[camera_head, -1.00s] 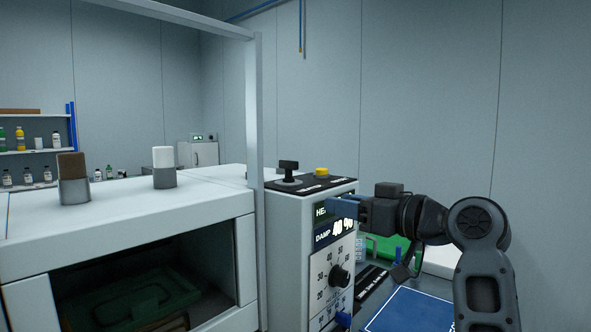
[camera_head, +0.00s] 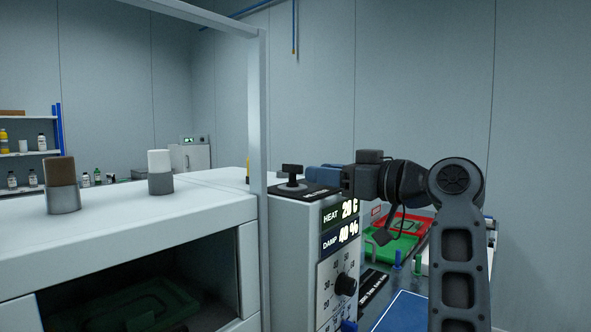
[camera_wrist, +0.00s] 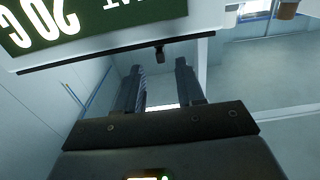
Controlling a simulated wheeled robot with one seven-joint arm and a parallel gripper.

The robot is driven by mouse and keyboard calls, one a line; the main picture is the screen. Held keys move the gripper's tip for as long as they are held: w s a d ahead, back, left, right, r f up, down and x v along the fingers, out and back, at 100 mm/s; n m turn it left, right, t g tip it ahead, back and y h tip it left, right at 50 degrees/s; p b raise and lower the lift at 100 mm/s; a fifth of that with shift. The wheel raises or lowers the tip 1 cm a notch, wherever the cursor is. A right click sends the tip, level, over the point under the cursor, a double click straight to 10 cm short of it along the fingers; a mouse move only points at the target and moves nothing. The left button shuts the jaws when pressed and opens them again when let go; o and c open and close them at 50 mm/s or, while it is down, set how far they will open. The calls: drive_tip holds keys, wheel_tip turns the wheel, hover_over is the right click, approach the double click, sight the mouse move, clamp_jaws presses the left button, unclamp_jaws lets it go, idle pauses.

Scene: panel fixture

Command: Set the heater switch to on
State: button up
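The black T-shaped switch (camera_head: 291,174) stands on the dark top plate of the panel box, just right of the pale post in the head view; I take it for the heater switch, as its label is unreadable. My gripper (camera_head: 311,173) is level with it, close on its right side. In the wrist view, upside down, my gripper (camera_wrist: 160,68) is open, its two fingers apart, with the small dark switch (camera_wrist: 159,54) in the gap beyond the tips. I cannot tell whether they touch. The front display (camera_head: 340,227) reads HEAT 20 C and DAMP 40 %.
A black dial (camera_head: 345,284) sits on the panel front. The pale post (camera_head: 256,120) rises close left of the switch. Brown-topped (camera_head: 62,185) and white-topped (camera_head: 160,172) knobs stand on the white cabinet. A green tray (camera_head: 400,240) lies behind my arm.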

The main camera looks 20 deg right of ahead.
sight(302, 171)
drive_tip(key=p+x, duration=0.1)
drive_tip(key=x, duration=0.5)
drive_tip(key=shift+w+a, duration=0.1)
drive_tip(key=shift+w, duration=0.1)
drive_tip(key=shift+c, duration=0.4)
clamp_jaws()
